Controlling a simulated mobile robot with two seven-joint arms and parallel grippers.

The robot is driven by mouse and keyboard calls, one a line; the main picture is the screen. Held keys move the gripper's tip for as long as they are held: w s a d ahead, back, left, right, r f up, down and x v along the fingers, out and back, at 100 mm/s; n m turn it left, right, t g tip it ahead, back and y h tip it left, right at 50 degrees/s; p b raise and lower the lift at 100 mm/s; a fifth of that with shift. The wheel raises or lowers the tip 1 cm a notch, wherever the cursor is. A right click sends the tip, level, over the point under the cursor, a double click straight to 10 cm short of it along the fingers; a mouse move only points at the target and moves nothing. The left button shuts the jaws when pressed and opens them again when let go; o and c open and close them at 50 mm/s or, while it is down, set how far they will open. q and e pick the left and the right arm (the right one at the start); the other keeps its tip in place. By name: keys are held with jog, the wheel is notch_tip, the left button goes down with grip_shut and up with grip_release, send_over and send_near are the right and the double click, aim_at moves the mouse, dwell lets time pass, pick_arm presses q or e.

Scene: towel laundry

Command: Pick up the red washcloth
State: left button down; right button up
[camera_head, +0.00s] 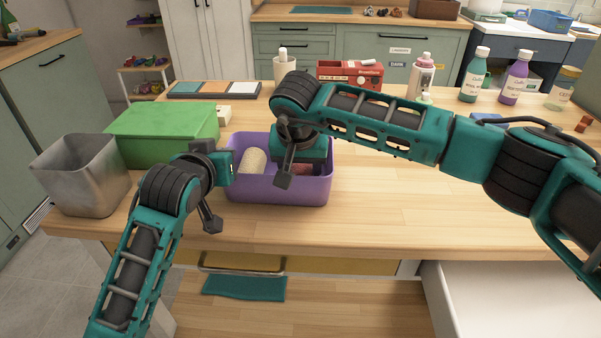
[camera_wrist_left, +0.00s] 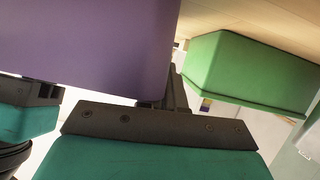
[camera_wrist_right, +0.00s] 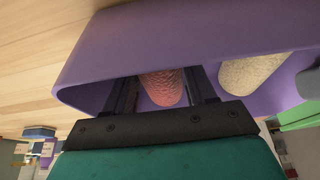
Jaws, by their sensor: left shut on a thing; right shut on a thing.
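The red washcloth (camera_wrist_right: 163,87) is a rolled, textured piece inside the purple bin (camera_wrist_right: 190,35). My right gripper (camera_wrist_right: 163,92) reaches down into the bin with one finger on each side of the roll and is shut on it. In the head view my right gripper (camera_head: 303,166) hides most of the washcloth. My left gripper (camera_head: 230,162) is at the left wall of the purple bin (camera_head: 285,193) and is shut on that wall. In the left wrist view the bin wall (camera_wrist_left: 90,45) fills the upper left, and the grip itself is mostly hidden.
A cream rolled cloth (camera_head: 253,162) lies in the bin, left of my right gripper. A green box (camera_head: 165,132) and a metal bin (camera_head: 82,175) stand to the left. Bottles (camera_head: 516,77) stand at the back right. The wooden counter (camera_head: 420,205) is clear to the right.

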aim_at(300, 166)
jog(key=shift+c, duration=0.6)
jog(key=shift+r, duration=0.1)
notch_tip(300, 166, up, 10)
jog(key=shift+r, duration=0.2)
pick_arm(q)
jog(key=c, duration=1.2)
grip_release()
jog(key=shift+s, duration=0.1)
